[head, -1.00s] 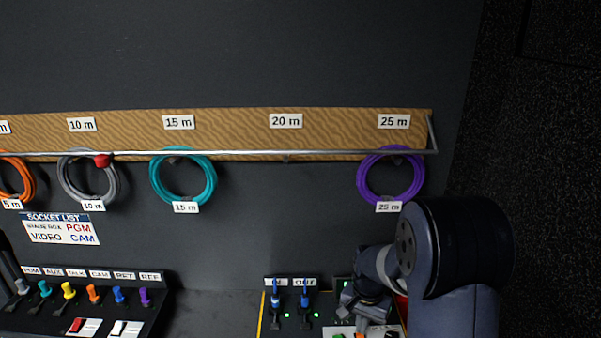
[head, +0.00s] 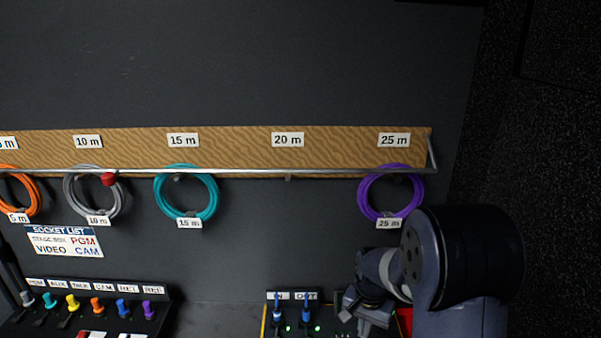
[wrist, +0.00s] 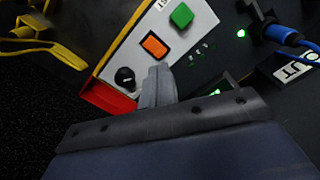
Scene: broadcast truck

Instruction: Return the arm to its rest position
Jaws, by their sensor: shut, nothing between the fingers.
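My arm (head: 455,265) stands at the lower right of the head view, folded, in front of the wall and the equipment on the bench. My gripper shows in the wrist view (wrist: 158,88), with its fingers together and nothing between them. It points at a panel (wrist: 190,25) with a green button, an orange button and a black knob, and whether it touches the panel I cannot tell. In the head view the fingertips are hidden below the wrist.
A rail (head: 250,171) carries orange, grey, teal (head: 160,190) and purple (head: 365,190) cable coils; the 20 m place is empty. A socket panel (head: 95,292) with coloured plugs sits lower left. Blue plugs (head: 306,313) stand near my wrist. A yellow cable (wrist: 45,45) lies upper left in the wrist view.

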